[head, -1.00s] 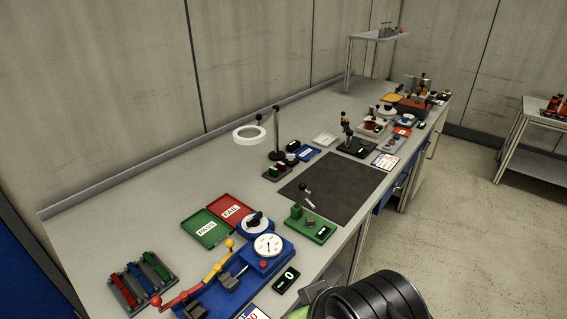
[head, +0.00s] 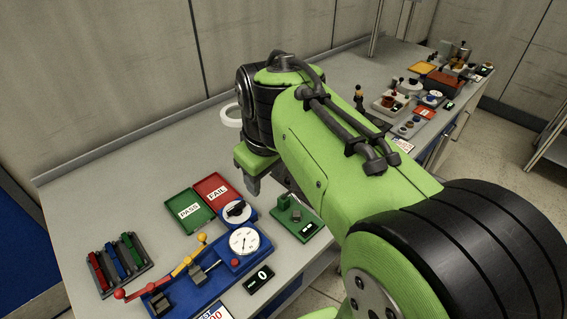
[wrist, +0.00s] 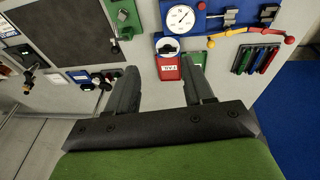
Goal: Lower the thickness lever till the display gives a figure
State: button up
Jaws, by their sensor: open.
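The thickness gauge, a small green base (head: 297,221) with a grey block on it, stands on the bench just right of my gripper in the head view. Its small black display (head: 307,228) carries tiny light marks, too small to read. I cannot make out its lever now; my arm covers that area. Part of the green gauge also shows at the top edge of the wrist view (wrist: 125,18). My gripper (head: 253,188) hangs above the bench behind the gauge. In the wrist view my gripper (wrist: 160,82) has its two dark fingers wide apart with nothing between them.
A blue fixture (head: 215,262) with a dial and red-and-yellow lever stands left of the gauge; its display (head: 261,276) reads 0. Green PASS (head: 190,212) and red FAIL (head: 217,189) trays lie behind. Colored blocks (head: 120,262) sit far left.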

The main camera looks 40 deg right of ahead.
jog(key=w+d+r+n+g+p, duration=0.1)
jog(key=w+d+g+p, duration=0.15)
jog(key=w+d, duration=0.4)
jog(key=n+y+p, duration=0.1)
jog(key=n+y, duration=0.1)
send_over(289, 193)
jog(key=w, duration=0.1)
jog(key=shift+g, duration=0.35)
jog(key=f, duration=1.9)
jog(key=shift+w+d+f, duration=0.1)
jog(key=shift+d+f, duration=0.25)
grip_shut()
